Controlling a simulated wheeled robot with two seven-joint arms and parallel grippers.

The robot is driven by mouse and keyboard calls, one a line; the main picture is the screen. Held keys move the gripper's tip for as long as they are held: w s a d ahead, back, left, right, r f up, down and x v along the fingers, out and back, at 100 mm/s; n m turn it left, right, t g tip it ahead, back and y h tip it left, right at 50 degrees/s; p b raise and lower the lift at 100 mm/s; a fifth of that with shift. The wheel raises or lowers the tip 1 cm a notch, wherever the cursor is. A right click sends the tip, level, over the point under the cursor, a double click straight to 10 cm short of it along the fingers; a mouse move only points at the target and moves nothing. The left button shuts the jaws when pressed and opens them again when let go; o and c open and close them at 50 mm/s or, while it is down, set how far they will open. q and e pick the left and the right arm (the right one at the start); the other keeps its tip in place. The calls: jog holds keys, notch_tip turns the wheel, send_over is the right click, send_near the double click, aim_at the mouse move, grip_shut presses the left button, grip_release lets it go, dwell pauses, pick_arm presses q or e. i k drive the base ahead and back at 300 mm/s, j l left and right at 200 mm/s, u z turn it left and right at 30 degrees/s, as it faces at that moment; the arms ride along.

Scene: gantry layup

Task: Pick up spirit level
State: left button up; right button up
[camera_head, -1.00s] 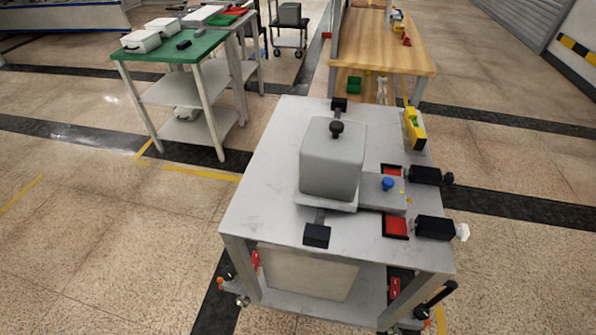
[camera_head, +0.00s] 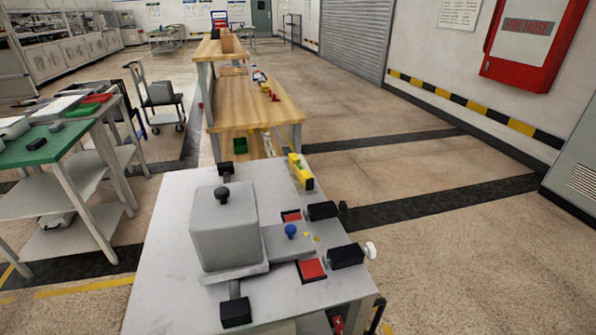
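The spirit level (camera_head: 300,171) is a yellow bar with a dark end. It lies near the far right corner of the grey metal table (camera_head: 165,255), at the table's edge. No gripper shows in this view, so where my grippers are relative to the level cannot be seen.
A grey block with a black knob (camera_head: 225,228) fills the table's middle. Right of it are a blue knob (camera_head: 291,231), red pads (camera_head: 311,269) and black clamps (camera_head: 346,256). A wooden bench (camera_head: 255,103) stands behind, a green-topped table (camera_head: 45,146) at left. Floor at right is clear.

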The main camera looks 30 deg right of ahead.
aim_at(307, 180)
jog(key=k+l, duration=0.1)
jog(key=l, duration=0.3)
jog(key=k+l+u, duration=0.1)
jog(key=l, duration=0.3)
jog(key=k+l, duration=0.15)
jog(key=l, duration=0.25)
jog(key=k+l+u, duration=0.1)
jog(key=l, duration=0.25)
jog(key=k+l, duration=0.15)
jog(key=l, duration=0.25)
jog(key=k+l+u, duration=0.1)
jog(key=l, duration=0.3)
jog(key=l+u, duration=0.2)
jog(key=l, duration=1.75)
jog(key=i, duration=0.1)
